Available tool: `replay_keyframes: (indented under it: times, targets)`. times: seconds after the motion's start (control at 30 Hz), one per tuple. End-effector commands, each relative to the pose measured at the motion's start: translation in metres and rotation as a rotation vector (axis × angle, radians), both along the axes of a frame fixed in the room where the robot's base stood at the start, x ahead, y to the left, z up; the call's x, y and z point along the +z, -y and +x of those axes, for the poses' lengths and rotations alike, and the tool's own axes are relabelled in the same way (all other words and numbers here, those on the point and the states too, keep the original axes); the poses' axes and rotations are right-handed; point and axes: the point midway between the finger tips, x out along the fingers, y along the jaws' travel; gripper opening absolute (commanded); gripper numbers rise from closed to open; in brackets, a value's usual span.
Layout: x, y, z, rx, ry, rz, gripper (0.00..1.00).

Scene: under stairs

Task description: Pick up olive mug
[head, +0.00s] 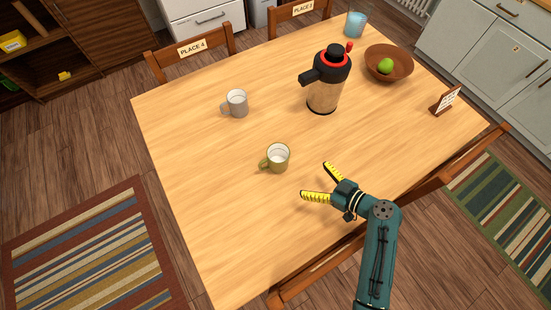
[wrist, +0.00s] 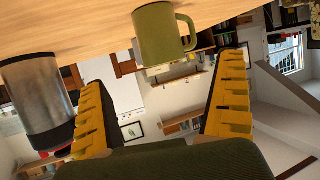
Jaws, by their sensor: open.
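The olive mug (head: 278,158) stands upright on the wooden table, with its handle toward the lower left in the head view. In the wrist view the olive mug (wrist: 160,36) appears upside down near the top, in line with the gap between the fingers and beyond their tips. My gripper (head: 314,181) is open and empty, with yellow fingers, to the lower right of the mug and apart from it. The fingers also show in the wrist view (wrist: 165,75).
A grey mug (head: 237,104) stands behind the olive one. A black-and-red jug (head: 323,92) stands to the back right, also in the wrist view (wrist: 38,100). A brown bowl (head: 404,64) holds a green fruit. A blue cup (head: 355,24) and a small sign (head: 446,100) are farther off. The table's left is bare.

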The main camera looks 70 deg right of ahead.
Motion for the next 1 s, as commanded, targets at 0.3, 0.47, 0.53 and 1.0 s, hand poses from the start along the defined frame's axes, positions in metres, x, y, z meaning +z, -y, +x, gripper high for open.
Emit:
replay_keyframes:
  times: [0.3, 0.47, 0.53, 1.0]
  targets:
    - [-0.025, 0.022, 0.066, 0.007, -0.001, -0.002, 1.0]
    - [-0.036, 0.031, 0.089, 0.005, -0.001, -0.001, 1.0]
    - [-0.037, 0.033, 0.094, 0.002, -0.002, -0.002, 1.0]
    - [-0.05, 0.053, 0.142, 0.001, -0.002, -0.001, 1.0]
